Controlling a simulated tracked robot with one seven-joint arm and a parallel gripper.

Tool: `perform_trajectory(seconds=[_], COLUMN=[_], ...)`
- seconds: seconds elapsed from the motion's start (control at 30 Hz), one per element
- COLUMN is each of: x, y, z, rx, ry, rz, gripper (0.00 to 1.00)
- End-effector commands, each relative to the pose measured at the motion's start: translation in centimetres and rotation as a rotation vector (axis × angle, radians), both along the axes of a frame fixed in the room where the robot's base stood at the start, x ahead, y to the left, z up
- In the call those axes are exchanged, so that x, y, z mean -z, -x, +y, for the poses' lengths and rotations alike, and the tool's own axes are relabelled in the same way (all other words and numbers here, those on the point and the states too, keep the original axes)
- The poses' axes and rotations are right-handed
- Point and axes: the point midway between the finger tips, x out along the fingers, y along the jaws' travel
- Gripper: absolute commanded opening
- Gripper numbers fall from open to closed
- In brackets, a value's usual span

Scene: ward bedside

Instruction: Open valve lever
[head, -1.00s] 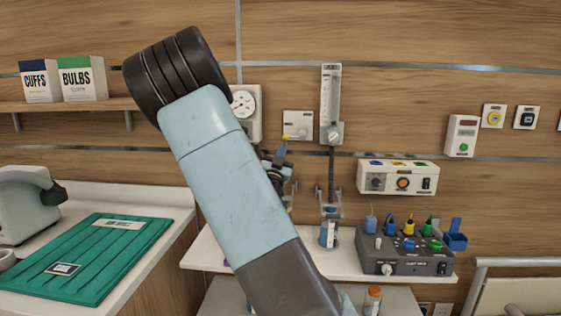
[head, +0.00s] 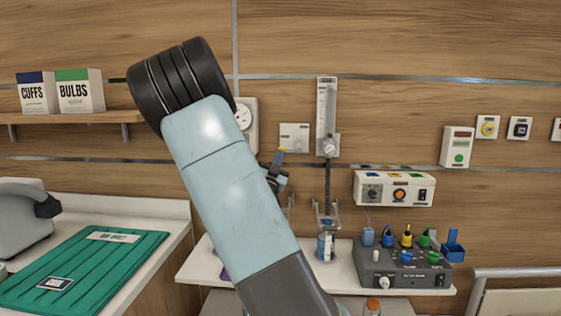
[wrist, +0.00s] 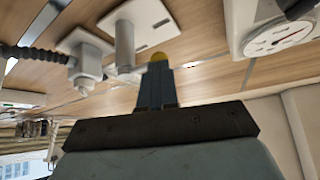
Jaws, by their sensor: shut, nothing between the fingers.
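A pale square wall plate (head: 294,135) sits on the wood wall between the round gauge and the flowmeter. In the wrist view a grey stem stands out from the same plate (wrist: 145,20). A small yellow tip (head: 282,149) shows at the plate's lower left; I take it for the lever's end. In the wrist view this yellow tip (wrist: 158,57) lies just beyond my fingertips. My gripper (head: 279,160) is shut and empty, fingers pointing up towards the plate; it also fills the middle of the wrist view (wrist: 156,72). I cannot tell whether it touches the lever.
The gauge (head: 243,116) is partly hidden behind my arm. The flowmeter (head: 327,110) with its hose is close on the right of the plate. A white control box (head: 394,189) and a shelf (head: 330,280) bearing a grey device (head: 403,267) are lower right.

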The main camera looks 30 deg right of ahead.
Motion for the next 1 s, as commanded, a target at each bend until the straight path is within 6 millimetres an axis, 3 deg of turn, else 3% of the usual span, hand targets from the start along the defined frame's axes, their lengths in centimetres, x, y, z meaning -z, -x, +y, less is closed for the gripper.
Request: perform_trajectory(seconds=[0.57, 1.0], x=[-1.1, -3.7], y=[-0.1, 0.0], z=[0.0, -0.1], rx=[0.001, 0.002], ry=[-0.126, -0.441], rz=[-0.086, -0.300], gripper=[0.00, 0.00])
